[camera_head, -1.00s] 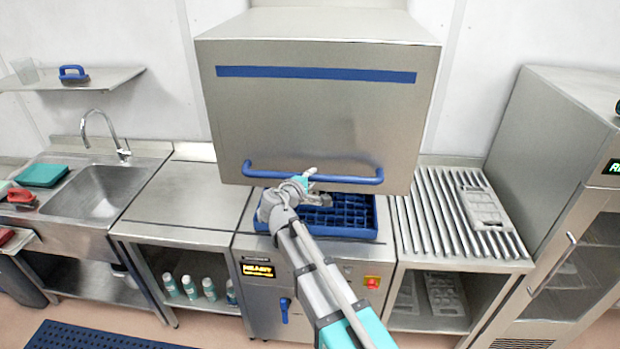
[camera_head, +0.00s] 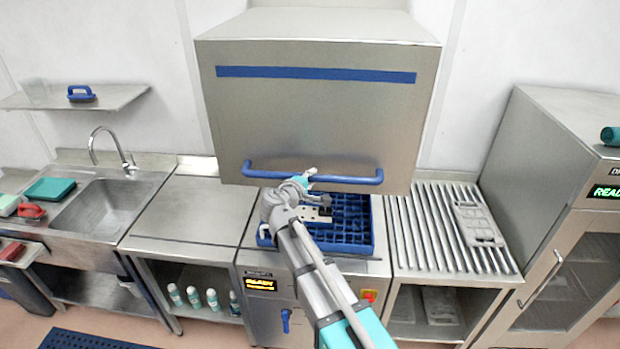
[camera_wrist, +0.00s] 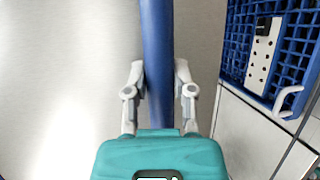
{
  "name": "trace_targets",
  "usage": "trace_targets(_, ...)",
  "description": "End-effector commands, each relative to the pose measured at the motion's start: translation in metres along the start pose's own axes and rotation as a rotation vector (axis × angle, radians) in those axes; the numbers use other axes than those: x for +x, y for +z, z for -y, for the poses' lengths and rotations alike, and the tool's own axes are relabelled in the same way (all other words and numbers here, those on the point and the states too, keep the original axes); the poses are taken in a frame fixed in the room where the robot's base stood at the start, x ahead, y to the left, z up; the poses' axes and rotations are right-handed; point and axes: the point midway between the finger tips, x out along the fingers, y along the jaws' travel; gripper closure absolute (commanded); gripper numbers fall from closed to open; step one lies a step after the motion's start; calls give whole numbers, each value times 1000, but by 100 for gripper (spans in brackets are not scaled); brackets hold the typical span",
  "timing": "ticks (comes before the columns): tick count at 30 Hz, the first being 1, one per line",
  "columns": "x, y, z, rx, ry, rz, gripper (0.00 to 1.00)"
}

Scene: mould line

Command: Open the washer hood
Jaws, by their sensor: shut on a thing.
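The washer hood (camera_head: 315,118) is a large steel box with a blue stripe, raised well above the washer's bed. Its blue handle bar (camera_head: 345,180) runs along the lower front edge. My gripper (camera_head: 305,178) is shut on this handle, left of its right end. In the wrist view the handle (camera_wrist: 157,45) passes between the two fingers of my gripper (camera_wrist: 158,85). Under the hood a blue rack (camera_head: 358,238) shows, partly hidden by my arm. The rack also shows in the wrist view (camera_wrist: 235,45), with a pale holed plate (camera_wrist: 262,55) in it.
A sink (camera_head: 105,210) and a bare steel counter (camera_head: 190,212) stand to the left. A roller table (camera_head: 420,230) with a grey mould (camera_head: 478,224) stands to the right, beside a steel cabinet (camera_head: 545,160). The washer's display (camera_head: 260,284) glows yellow.

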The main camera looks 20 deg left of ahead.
Motion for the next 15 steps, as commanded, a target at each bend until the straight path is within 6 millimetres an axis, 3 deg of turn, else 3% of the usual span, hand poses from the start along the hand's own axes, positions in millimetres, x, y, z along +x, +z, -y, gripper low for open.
trace_targets(9,0,0,0,0,0,0,100)
trace_targets(10,0,0,0,0,0,0,62)
trace_targets(15,0,0,0,0,0,0,32)
